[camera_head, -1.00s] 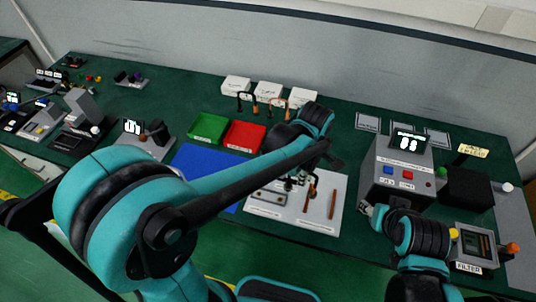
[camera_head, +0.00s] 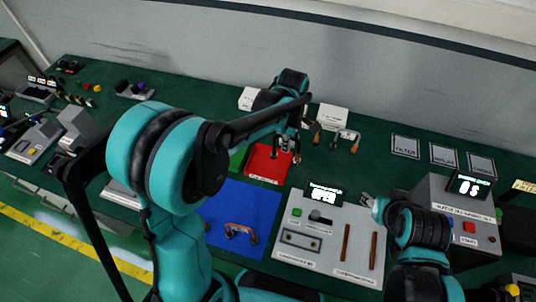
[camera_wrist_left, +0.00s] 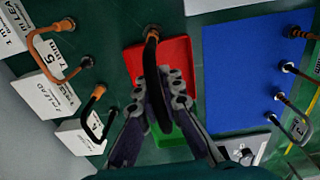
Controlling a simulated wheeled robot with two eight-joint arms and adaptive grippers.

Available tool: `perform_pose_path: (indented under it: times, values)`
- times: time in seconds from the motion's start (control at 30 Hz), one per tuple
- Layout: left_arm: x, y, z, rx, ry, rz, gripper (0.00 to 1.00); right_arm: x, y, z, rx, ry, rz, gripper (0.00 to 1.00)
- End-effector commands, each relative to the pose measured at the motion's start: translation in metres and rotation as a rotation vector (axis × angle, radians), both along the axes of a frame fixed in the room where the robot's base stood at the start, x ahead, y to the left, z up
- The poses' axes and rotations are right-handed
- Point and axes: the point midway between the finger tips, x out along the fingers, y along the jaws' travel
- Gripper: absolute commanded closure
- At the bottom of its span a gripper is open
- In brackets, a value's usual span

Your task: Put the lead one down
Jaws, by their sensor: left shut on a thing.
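My left gripper (camera_head: 290,150) is over the red tray (camera_head: 262,167). In the left wrist view, its fingers (camera_wrist_left: 163,92) are shut on a dark lead (camera_wrist_left: 151,57) with a brownish end. The lead shows in front of the red tray (camera_wrist_left: 180,55); whether it touches the tray I cannot tell. An orange lead (camera_head: 238,229) lies on the blue mat (camera_head: 262,200). Other leads stand by the white label boxes: an orange one (camera_wrist_left: 50,62) and a dark one (camera_wrist_left: 88,115). My right gripper (camera_head: 370,202) is beside the measuring board; its jaws are too small to read.
The green tray (camera_wrist_left: 172,138) adjoins the red one. The measuring board (camera_head: 330,238), with a lit display (camera_head: 324,193) and two brown rods, is to the right of the mat. A grey machine (camera_head: 455,215) stands further right.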

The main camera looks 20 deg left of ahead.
Motion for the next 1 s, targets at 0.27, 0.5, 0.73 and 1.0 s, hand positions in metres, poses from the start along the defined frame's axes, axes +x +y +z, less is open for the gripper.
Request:
perform_pose_path:
  times: [0.27, 0.5, 0.73, 1.0]
  values:
    - [0.007, 0.052, -0.033, 0.0, 0.0, 0.003, 1.0, 0.0, 0.0, -0.014, 0.0, 0.0, 0.0, 0.54]
    - [0.008, 0.06, -0.047, 0.0, 0.0, 0.0, 1.0, 0.0, 0.0, -0.019, 0.0, 0.0, 0.0, 0.54]
    - [0.008, 0.059, -0.077, 0.0, 0.0, 0.0, 1.0, 0.0, 0.0, -0.03, 0.0, 0.0, 0.0, 0.54]
    - [0.008, 0.059, -0.077, 0.0, 0.0, 0.0, 1.0, 0.0, 0.0, -0.029, 0.0, 0.0, 0.0, 0.54]
